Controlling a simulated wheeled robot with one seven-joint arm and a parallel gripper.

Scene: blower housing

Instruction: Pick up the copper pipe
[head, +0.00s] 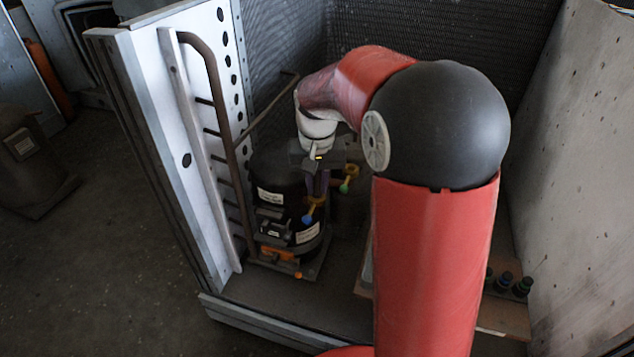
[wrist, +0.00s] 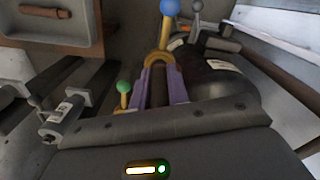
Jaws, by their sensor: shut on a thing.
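A short reddish-brown pipe, which looks like the copper pipe (wrist: 45,11), lies in a shallow grey tray (wrist: 57,39) at the top left of the wrist view. I cannot make it out in the head view, where my arm hides much of that side. My gripper (head: 314,192) points down beside a black cylindrical housing (head: 285,205). Its purple fingers, seen in the wrist view (wrist: 161,72), are shut at the yellow collar of a lever with a blue ball (wrist: 169,7). The pipe is apart from the fingers.
A second yellow lever with a green ball (wrist: 123,87) stands close beside my fingers. A bent brown rail (head: 214,85) runs along the white panel (head: 185,150) at left. A concrete-like wall (head: 580,160) closes the right side. Dark knobs (head: 505,280) sit at lower right.

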